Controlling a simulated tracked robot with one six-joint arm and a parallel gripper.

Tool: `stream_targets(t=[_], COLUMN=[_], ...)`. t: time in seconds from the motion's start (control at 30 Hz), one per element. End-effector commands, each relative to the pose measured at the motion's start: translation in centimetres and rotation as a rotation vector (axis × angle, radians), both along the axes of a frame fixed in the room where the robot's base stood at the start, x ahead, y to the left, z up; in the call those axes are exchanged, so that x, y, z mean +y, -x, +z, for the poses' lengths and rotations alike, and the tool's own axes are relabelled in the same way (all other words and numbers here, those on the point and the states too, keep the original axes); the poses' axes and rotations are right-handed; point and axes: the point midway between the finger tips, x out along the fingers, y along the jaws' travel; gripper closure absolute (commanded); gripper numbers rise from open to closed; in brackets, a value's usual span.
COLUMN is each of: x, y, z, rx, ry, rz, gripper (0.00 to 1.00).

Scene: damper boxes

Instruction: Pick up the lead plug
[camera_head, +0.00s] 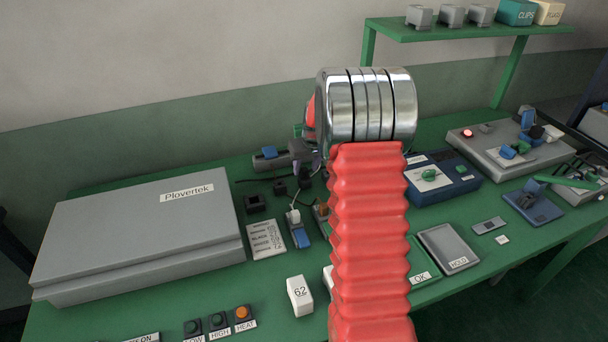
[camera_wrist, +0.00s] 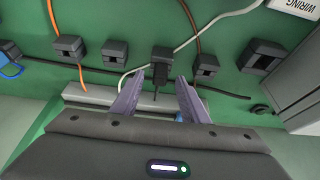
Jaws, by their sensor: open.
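A dark plug (camera_wrist: 160,68) with a thin pin and a pale cable lies near the centre of the wrist view; it looks like the lead plug. My gripper (camera_wrist: 159,84) is open, with its two purple-grey fingers on either side of the plug's lower end. I cannot tell whether they touch it. In the head view my gripper (camera_head: 303,166) is partly hidden behind my red arm sleeve, and I cannot make out the plug there.
Dark cable blocks (camera_wrist: 115,52) stand close on both sides of the plug, some with orange or brown cables. A large grey Plovertek case (camera_head: 140,235) fills the left of the green bench. A white card (camera_head: 266,240) and blue connector (camera_head: 300,236) lie nearby.

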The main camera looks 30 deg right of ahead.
Motion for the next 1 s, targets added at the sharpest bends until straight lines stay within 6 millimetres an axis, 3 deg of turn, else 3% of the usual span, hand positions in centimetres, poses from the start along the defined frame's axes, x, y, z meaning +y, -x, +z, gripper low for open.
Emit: stream_targets(t=[0.2, 0.77, 1.0], x=[-0.2, -0.2, -0.2], y=[-0.7, -0.7, -0.7], z=[-1.8, -1.8, -1.8], rx=[0.0, 0.0, 0.0], ry=[0.0, 0.0, -0.001], rz=[0.0, -0.001, -0.002], gripper=[0.59, 0.59, 0.76])
